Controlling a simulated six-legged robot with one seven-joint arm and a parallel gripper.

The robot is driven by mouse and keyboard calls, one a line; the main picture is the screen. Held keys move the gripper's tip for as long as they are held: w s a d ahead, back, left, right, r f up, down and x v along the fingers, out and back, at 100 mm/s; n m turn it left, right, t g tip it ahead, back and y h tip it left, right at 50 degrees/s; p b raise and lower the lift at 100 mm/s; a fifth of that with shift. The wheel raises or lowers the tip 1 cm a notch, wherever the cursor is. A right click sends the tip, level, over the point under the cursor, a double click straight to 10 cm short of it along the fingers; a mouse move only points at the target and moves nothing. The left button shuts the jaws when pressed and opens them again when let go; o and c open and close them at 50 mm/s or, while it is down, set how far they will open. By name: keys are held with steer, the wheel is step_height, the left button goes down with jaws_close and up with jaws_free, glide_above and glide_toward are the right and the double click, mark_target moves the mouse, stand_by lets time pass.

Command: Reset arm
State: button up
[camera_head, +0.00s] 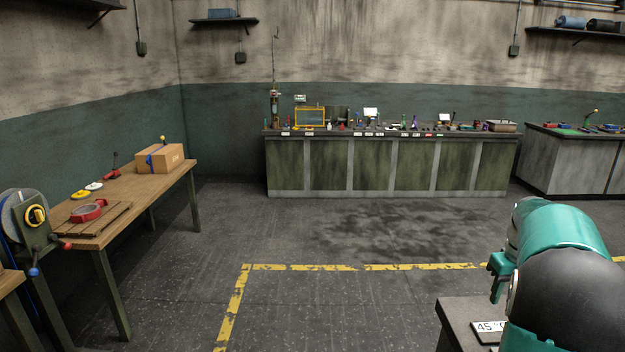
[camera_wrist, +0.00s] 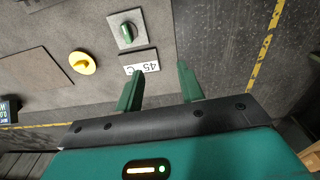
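My gripper (camera_wrist: 158,88) shows in the wrist view with its two green fingers spread apart and nothing between them. It is above the edge of a grey bench (camera_wrist: 60,95). In the head view my teal and black arm is at the lower right, beside the same label (camera_head: 489,331) on a dark bench corner (camera_head: 455,312).
A yellow round knob (camera_wrist: 82,63) and a brown panel (camera_wrist: 34,77) are on the bench. A long cluttered counter (camera_head: 390,167) is at the back. The floor between is clear, with yellow line markings (camera_head: 330,267).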

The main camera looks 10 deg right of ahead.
steer(key=s+a+r+t, duration=0.1)
steer(key=a+r, duration=0.2)
steer(key=a, duration=0.5)
steer(key=s+a+r+n+t, duration=0.1)
steer(key=a+r, duration=0.2)
steer(key=a, duration=0.6)
steer(key=s+a+r+t, duration=0.1)
steer(key=s+a+r, duration=0.1)
steer(key=a, duration=0.6)
steer(key=s+a+f+n+t, duration=0.1)
steer(key=s+a+f+t, duration=0.1)
steer(key=s+a, duration=1)
steer(key=a+f, duration=0.1)
steer(key=a, duration=0.3)
steer(key=shift+s, duration=0.15)
